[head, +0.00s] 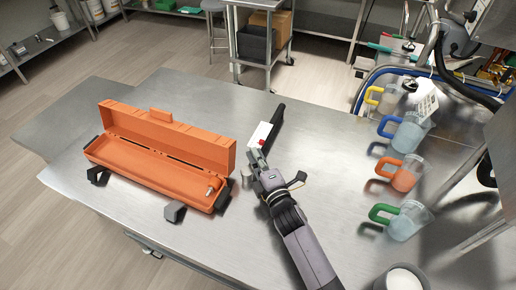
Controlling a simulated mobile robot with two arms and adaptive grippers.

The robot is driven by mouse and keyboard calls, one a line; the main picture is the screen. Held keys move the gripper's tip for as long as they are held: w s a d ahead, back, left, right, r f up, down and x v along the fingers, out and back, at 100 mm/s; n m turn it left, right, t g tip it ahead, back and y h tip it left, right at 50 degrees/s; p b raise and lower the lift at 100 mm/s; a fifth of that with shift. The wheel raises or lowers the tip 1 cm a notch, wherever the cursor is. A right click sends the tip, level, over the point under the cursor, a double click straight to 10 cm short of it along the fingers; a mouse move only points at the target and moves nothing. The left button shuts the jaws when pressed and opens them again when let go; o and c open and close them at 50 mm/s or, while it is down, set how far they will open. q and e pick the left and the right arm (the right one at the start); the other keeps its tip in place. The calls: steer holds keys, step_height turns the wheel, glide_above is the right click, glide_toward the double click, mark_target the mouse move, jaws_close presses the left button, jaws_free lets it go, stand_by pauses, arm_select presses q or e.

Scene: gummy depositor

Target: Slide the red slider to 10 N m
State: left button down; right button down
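A tool with a black handle (278,113) and a white panel (260,134) lies on the steel table. The small red slider (262,142) shows at the panel's near edge. My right gripper (256,156) is just below the slider in the picture, pointing at it and covering part of the tool. Whether its fingertips touch the slider, and how far apart they are, is too small to tell. A short metal cylinder (246,179) shows left of the gripper; whether it belongs to the tool is hidden. Any 10 N m marking is unreadable. My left gripper is not in view.
An open orange case (150,158) lies to the left on the table (190,250). Several jugs with coloured handles, one blue (408,133), stand along the right. A white container (402,279) is at the front right. The table around the tool's handle is clear.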

steer(key=shift+w+d, duration=0.4)
steer(key=shift+w, duration=0.35)
